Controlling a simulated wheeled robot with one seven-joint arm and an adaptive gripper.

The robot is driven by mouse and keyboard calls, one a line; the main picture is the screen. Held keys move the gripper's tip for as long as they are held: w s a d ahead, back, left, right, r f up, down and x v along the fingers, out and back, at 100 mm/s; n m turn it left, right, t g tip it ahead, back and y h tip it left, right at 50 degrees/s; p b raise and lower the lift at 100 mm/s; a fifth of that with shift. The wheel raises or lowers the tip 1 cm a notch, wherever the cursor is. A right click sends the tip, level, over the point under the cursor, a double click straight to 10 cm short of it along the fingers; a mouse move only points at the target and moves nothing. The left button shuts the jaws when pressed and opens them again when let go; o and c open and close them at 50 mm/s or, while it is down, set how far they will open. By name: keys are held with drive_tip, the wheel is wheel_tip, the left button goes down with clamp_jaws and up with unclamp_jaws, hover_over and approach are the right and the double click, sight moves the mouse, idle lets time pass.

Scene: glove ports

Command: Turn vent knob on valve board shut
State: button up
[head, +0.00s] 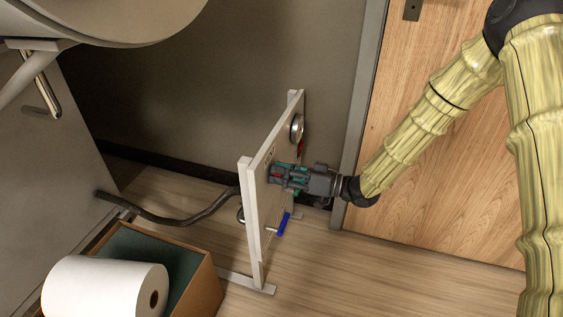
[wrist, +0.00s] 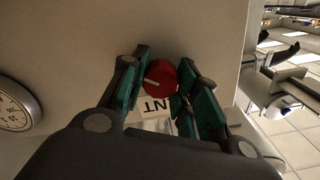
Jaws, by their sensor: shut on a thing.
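The valve board (head: 262,180) is a pale upright panel standing on feet on the floor. The vent knob (wrist: 160,78) is a round red knob with a white line on its face, which runs nearly level in the wrist view. A white label (wrist: 155,106) ending in "NT" is partly hidden beside it. My gripper (head: 276,174) reaches the board from the right, and its green-padded fingers (wrist: 160,85) are shut on the red knob, one on each side. In the head view the fingers hide most of the knob.
A round gauge (wrist: 17,105) is on the board; it also shows in the head view (head: 297,128). A blue-handled valve (head: 283,224) sits low on the board. A dark hose (head: 180,219) runs behind it. A box (head: 207,290) with a white roll (head: 105,289) stands lower left. Floor at lower right is clear.

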drive_tip(key=m+p, duration=0.1)
drive_tip(key=p, duration=0.1)
drive_tip(key=m+p, duration=0.2)
drive_tip(key=p, duration=0.1)
drive_tip(key=shift+r, duration=0.25)
drive_tip(key=m+p, duration=0.3)
drive_tip(key=p, duration=0.1)
drive_tip(key=shift+p, duration=0.35)
drive_tip(key=shift+f+m+p, duration=0.15)
drive_tip(key=shift+m+p, duration=0.8)
drive_tip(key=shift+m, duration=0.25)
drive_tip(key=shift+f+m+p, duration=0.1)
drive_tip(key=shift+m+p, duration=0.8)
drive_tip(key=shift+m, duration=0.3)
drive_tip(key=shift+w, duration=0.1)
drive_tip(key=o, duration=1)
drive_tip(key=v, duration=1.2)
drive_tip(key=shift+f, duration=0.1)
